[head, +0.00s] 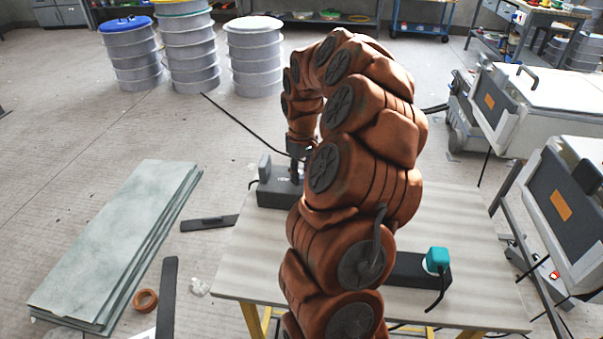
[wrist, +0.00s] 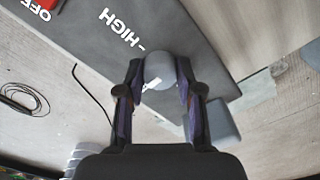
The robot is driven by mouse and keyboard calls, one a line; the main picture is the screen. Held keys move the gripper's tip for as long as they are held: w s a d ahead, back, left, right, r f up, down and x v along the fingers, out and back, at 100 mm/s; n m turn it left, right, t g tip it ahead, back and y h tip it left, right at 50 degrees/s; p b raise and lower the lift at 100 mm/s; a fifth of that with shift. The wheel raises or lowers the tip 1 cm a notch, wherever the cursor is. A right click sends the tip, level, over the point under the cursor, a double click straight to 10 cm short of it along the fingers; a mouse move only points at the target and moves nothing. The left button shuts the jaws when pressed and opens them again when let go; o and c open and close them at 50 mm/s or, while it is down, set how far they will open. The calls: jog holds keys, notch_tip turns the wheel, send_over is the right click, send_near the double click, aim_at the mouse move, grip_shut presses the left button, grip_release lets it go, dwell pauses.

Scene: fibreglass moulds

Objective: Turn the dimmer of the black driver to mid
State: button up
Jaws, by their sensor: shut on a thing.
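A dark grey driver box (head: 272,194) sits at the far left edge of the table. In the wrist view its dark top (wrist: 205,40) carries white "OFF" and "- HIGH" lettering. A round grey dimmer knob (wrist: 160,68) with a short white pointer mark stands on this box. The mark lies on the knob's lower left side in the wrist view. My gripper (wrist: 160,82) is shut on the knob, one finger on each side. In the head view my gripper (head: 297,172) is at the box, and the knob is hidden there.
A second dark box (head: 405,268) with a teal plug (head: 437,260) lies nearer on the table (head: 250,262), partly behind my arm. A grey block (wrist: 222,122) stands by the held box. Grey machines crowd the right. Pale sheets (head: 120,235) lie on the floor at left.

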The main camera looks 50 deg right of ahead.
aim_at(302, 175)
jog(key=o, duration=1.2)
jog(key=shift+c, duration=0.2)
jog(key=shift+r, duration=0.1)
notch_tip(302, 175, up, 12)
dwell(0.6)
